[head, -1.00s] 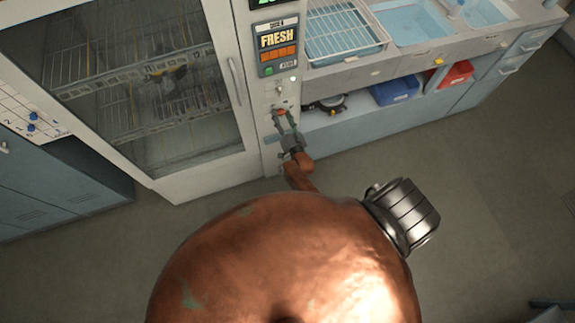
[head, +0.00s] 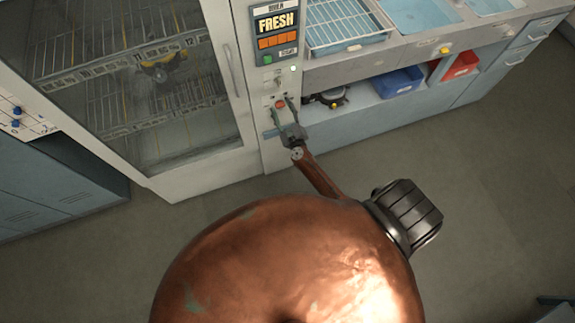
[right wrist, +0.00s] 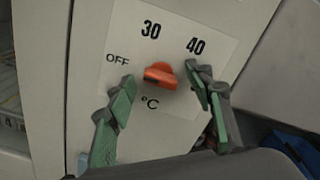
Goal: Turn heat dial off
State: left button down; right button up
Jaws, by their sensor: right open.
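The heat dial (right wrist: 160,75) is an orange knob on a white plate (right wrist: 119,40) marked OFF, 30, 40 and °C. Its raised bar lies nearly level in the right wrist view, below and between the 30 and the 40; its exact setting is hard to tell. The dial also shows small on the cabinet's control column in the head view (head: 281,104). My right gripper (right wrist: 162,80) is open, its green-padded fingers to the left and right of the dial, with a gap visible on the left. My left gripper is in neither current view.
The glass-doored cabinet (head: 195,180) with wire racks stands left of the control column. A display reading FRESH (head: 276,22) is above the dial. To the right, a counter holds a wire rack (head: 345,30); blue (head: 398,82) and red (head: 460,66) bins sit below.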

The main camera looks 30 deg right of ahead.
jog(key=s+a+m+b, duration=0.2)
jog(key=s+m+b, duration=0.1)
jog(key=s+m, duration=0.45)
pick_arm(q)
jog(key=s+f+b, duration=0.3)
jog(key=f+b, duration=0.2)
jog(key=f, duration=0.4)
jog(key=shift+g+b, duration=0.35)
jog(key=shift+g, duration=0.05)
pick_arm(e)
jog(key=s+a+f+n+g+y, duration=0.2)
jog(key=s+f+n, duration=0.2)
jog(key=f+n, duration=0.4)
jog(key=s+a+f+n+g+y, duration=0.2)
jog(key=f+n, duration=0.7)
jog(key=f, duration=0.8)
jog(key=shift+s+a+y, duration=0.6)
jog(key=shift+s, duration=0.55)
